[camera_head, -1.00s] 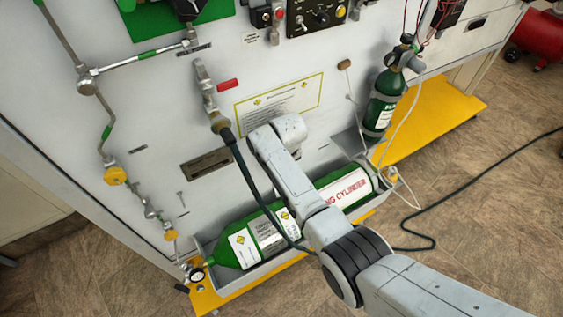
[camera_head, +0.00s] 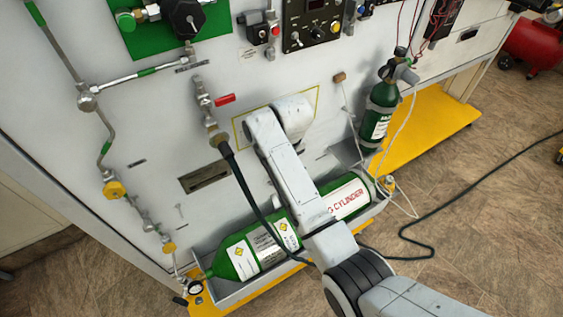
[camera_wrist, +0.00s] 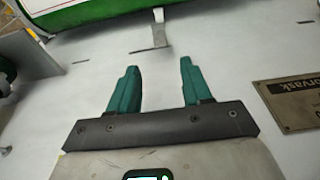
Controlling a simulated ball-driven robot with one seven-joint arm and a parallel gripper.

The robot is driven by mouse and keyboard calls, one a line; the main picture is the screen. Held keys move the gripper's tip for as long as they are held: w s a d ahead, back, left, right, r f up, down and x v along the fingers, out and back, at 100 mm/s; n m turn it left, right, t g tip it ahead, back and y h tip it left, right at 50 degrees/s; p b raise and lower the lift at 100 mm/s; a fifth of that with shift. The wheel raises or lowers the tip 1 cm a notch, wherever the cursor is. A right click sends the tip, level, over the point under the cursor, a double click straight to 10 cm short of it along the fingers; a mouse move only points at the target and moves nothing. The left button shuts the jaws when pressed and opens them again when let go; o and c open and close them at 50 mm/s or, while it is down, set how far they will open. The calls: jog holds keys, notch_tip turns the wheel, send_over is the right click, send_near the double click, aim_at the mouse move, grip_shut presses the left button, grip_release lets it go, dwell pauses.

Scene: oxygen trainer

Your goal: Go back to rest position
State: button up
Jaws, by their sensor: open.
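My gripper (camera_wrist: 157,88) shows in the wrist view with its two green fingers spread apart and nothing between them. Beyond the fingers is the pale grey panel (camera_head: 150,120) of the trainer. In the head view my arm reaches over the trainer's lower front. The gripper itself cannot be made out there. A large green cylinder (camera_head: 240,257) lies in a grey tray (camera_head: 262,284) behind the arm, its middle partly hidden. In the wrist view, a green and white shape (camera_wrist: 95,12) crosses the top.
A small green cylinder (camera_head: 382,110) stands at the right above a yellow platform (camera_head: 440,118). A dark hose (camera_head: 250,190) hangs from a valve with a red handle (camera_head: 225,100). A dark cable (camera_head: 480,178) crosses the open floor. A metal plate (camera_wrist: 290,103) is at right in the wrist view.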

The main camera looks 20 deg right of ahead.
dwell(0.3)
jog(key=s+d+f, duration=0.4)
jog(key=s+f, duration=0.1)
jog(key=s, duration=0.5)
jog(key=s+d+m, duration=0.1)
jog(key=s+d, duration=0.1)
jog(key=s, duration=1.2)
jog(key=s+d+m+g, duration=0.1)
jog(key=s+d, duration=0.2)
jog(key=s, duration=1.1)
jog(key=shift+s+d+r+m+h, duration=0.15)
jog(key=shift+s+d+m+h, duration=0.05)
jog(key=shift+s+m+h, duration=0.1)
